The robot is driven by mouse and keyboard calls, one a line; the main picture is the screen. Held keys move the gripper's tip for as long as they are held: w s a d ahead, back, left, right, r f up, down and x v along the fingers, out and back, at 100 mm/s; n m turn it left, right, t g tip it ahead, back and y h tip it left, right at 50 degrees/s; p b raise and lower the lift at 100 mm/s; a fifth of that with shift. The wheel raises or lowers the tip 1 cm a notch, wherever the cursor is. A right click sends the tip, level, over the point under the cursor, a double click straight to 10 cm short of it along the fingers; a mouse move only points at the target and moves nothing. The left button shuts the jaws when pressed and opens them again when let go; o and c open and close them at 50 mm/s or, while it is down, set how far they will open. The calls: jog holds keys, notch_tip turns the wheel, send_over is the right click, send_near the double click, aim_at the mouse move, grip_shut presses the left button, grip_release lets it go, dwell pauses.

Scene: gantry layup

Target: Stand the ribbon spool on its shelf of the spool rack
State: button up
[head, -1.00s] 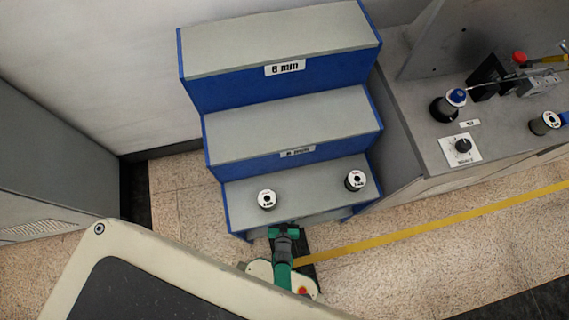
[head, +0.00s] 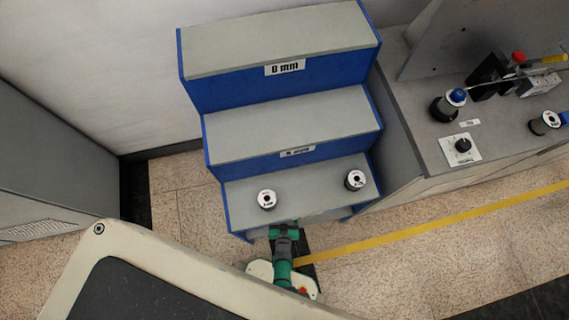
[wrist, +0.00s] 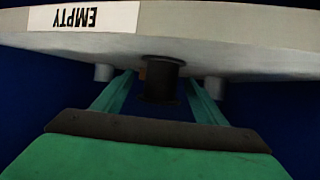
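The spool rack (head: 290,125) is a blue stepped stand with grey shelves. Its top riser label reads 8 mm; the middle label is too blurred to read surely. My gripper (head: 284,232) is low at the front edge of the bottom shelf (head: 312,183). In the wrist view its green fingers (wrist: 162,85) flank a dark cylinder, the ribbon spool (wrist: 162,82), centred at the fingertips and seemingly gripped. A pale edge with an upside-down EMPTY label (wrist: 76,17) lies just beyond it. The held spool is hidden in the head view.
Two white-topped spools stand on the bottom shelf, one left (head: 267,200) and one right (head: 356,180). The middle and top shelves are bare.

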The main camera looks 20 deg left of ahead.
jog(key=shift+r, duration=0.1)
jog(key=v, duration=1.2)
jog(key=shift+s, duration=0.1)
dwell(0.7)
